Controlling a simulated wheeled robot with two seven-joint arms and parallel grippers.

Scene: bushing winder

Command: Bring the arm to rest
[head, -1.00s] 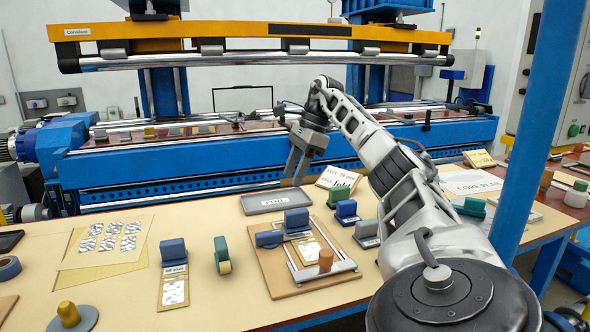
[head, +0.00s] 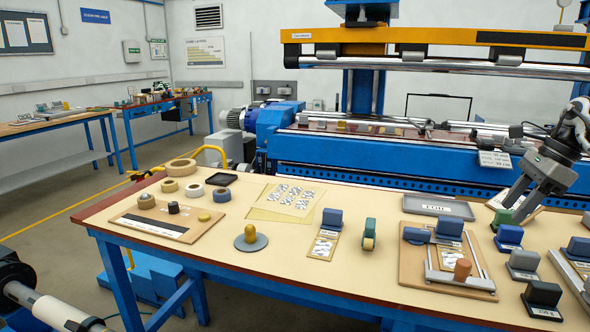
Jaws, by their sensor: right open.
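My right gripper (head: 525,203) shows at the right edge of the head view, with its grey body and two fingers pointing down. It is open and nothing shows between its fingers. It hangs over the right part of the table, right of the labelled grey tray (head: 438,207) and close to a green block (head: 502,220). Most of my right arm is outside the picture. My left gripper is not in view.
The tan table (head: 330,275) carries a board with a metal frame (head: 425,274), several blue blocks, a knobbed grey disc (head: 251,240) and tape rolls (head: 181,167). The blue winding machine (head: 390,160) stands behind. The table's front middle is clear.

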